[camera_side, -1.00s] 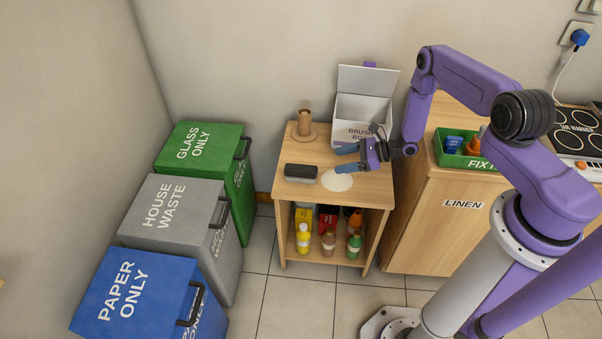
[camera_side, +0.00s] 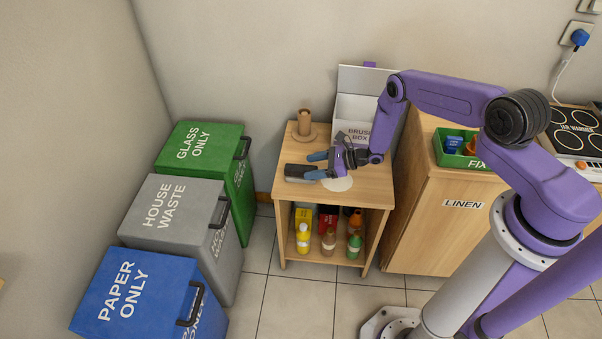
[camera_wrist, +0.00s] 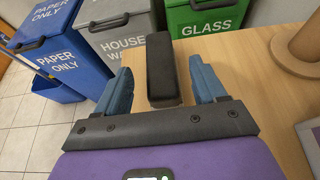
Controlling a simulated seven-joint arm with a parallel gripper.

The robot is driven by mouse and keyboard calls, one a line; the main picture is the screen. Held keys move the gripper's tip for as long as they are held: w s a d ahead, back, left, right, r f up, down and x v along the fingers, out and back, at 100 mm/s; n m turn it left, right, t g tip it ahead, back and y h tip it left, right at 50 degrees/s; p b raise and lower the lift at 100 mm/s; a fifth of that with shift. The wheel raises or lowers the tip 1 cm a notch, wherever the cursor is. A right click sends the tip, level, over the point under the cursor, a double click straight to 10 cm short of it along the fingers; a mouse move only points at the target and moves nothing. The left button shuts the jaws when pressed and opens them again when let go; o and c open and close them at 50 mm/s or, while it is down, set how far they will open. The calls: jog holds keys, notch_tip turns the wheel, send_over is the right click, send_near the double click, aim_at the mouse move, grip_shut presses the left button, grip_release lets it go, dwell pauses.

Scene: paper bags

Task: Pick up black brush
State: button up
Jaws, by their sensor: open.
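The black brush (camera_side: 299,172) lies on the wooden side table (camera_side: 370,190), near its left side. My gripper (camera_side: 312,166) is just right of it, with blue fingers pointing left and reaching up to the brush. In the wrist view the brush (camera_wrist: 161,70) is a dark block between the two spread fingers of my gripper (camera_wrist: 165,82), with a visible gap on each side. The gripper is open and holds nothing. In the side view the fingers hide part of the brush's right end.
A white brush box (camera_side: 362,112) with its lid open and a brown cardboard roll holder (camera_side: 304,126) stand behind. A pale patch (camera_side: 340,184) lies under my gripper. Green (camera_side: 190,145), grey (camera_side: 170,215) and blue (camera_side: 135,290) bins stand left. Several bottles fill the shelf below.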

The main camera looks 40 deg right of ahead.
jog(key=shift+x, duration=0.8)
jog(key=c, duration=1.2)
jog(key=shift+r, duration=0.2)
